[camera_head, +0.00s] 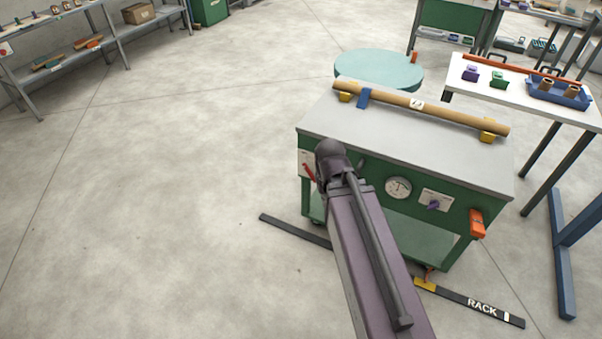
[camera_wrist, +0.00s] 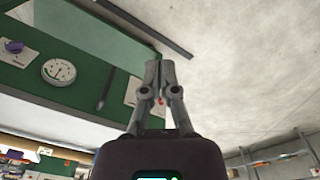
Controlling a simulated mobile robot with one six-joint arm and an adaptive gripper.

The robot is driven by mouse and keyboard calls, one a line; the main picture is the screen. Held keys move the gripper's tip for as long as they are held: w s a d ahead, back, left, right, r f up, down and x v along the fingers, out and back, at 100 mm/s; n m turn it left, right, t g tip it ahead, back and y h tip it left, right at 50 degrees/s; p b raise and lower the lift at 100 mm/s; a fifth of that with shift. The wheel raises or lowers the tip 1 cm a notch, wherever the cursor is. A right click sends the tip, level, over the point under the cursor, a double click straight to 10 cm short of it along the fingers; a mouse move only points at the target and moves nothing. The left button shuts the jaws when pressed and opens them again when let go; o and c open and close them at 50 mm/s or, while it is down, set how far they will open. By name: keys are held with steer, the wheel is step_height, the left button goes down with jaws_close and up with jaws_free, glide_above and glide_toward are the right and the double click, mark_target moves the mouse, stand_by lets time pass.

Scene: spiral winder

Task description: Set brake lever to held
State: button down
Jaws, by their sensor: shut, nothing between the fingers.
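A red lever (camera_head: 309,172) sits on a white plate at the left end of the green cart's front panel; it is likely the brake lever. Its setting cannot be read. In the wrist view, a small red piece (camera_wrist: 160,100) shows between my finger links, beside a white plate (camera_wrist: 131,94). My gripper (camera_wrist: 160,63) is shut and empty, close in front of that end of the panel. Whether it touches the lever cannot be told. In the head view my arm hides the gripper and part of the panel.
The panel also carries a round gauge (camera_head: 398,187), a purple knob (camera_head: 433,205) and an orange part (camera_head: 477,222) at its right corner. A cardboard tube (camera_head: 420,104) lies on the cart top (camera_head: 400,145). A white table (camera_head: 525,95) stands right. The floor at left is clear.

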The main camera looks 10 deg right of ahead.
steer(key=w+d+f+n+t+h+b, duration=0.3)
steer(key=w+f+n+b, duration=0.1)
steer(key=w+f+b, duration=0.7)
steer(key=n+t+h+b, duration=0.2)
steer(key=n+t+b, duration=1.1)
steer(key=b, duration=2.2)
glide_toward(310, 173)
steer(key=w+a+n+g, duration=0.2)
steer(key=w+a, duration=0.1)
steer(key=a, duration=0.3)
steer(key=shift+w+a+f+n+t, duration=0.3)
steer(key=shift+w+n, duration=0.1)
steer(key=shift+n, duration=0.3)
steer(key=shift+w, duration=0.15)
steer(key=w+d, duration=0.6)
steer(key=w, duration=0.1)
steer(key=shift+r, duration=0.2)
